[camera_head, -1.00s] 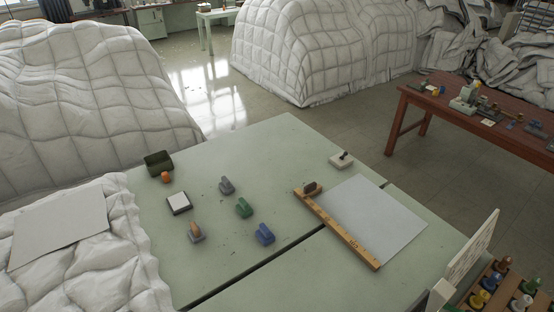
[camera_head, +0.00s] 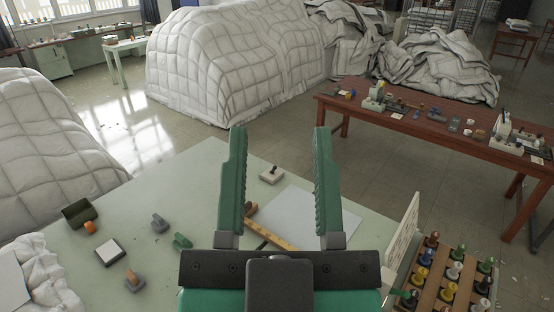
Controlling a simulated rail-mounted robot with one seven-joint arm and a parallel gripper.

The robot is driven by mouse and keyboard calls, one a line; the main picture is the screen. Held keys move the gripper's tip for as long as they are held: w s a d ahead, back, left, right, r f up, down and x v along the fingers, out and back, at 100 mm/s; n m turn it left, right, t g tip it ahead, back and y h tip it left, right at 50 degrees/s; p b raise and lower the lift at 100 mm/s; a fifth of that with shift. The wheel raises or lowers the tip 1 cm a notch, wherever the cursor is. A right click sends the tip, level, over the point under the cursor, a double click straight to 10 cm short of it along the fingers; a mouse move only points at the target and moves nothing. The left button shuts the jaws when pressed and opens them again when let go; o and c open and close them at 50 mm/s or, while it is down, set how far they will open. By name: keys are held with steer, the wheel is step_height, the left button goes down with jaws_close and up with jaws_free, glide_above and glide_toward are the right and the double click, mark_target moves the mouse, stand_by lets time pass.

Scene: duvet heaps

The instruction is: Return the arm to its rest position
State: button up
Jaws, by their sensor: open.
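My gripper (camera_head: 280,185) stands in the lower middle of the head view, its two green ribbed fingers wide apart with nothing between them. It is in front of the pale green table (camera_head: 205,178) and hides part of it. Behind the fingers lie a grey sheet (camera_head: 288,218) and a wooden ruler strip (camera_head: 268,234), both partly covered by the gripper. A white block with a dark knob (camera_head: 271,174) sits on the table just behind, seen between the fingers.
On the table's left are a dark green box (camera_head: 79,213), an ink pad (camera_head: 110,250) and several stamps (camera_head: 160,223). A wooden rack (camera_head: 447,275) of coloured stamps stands right, beside a white upright panel (camera_head: 402,240). A red-brown table (camera_head: 340,103) and quilted heaps (camera_head: 215,65) stand behind.

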step_height(320, 180, up, 15)
steer(key=p, duration=1.5)
step_height(320, 180, down, 44)
steer(key=b, duration=4.3)
steer(key=shift+d+r+b, duration=0.15)
steer(key=shift+d+b, duration=0.05)
steer(key=shift+b, duration=0.1)
steer(key=shift+o, duration=0.9)
steer(key=shift+w+a, duration=0.1)
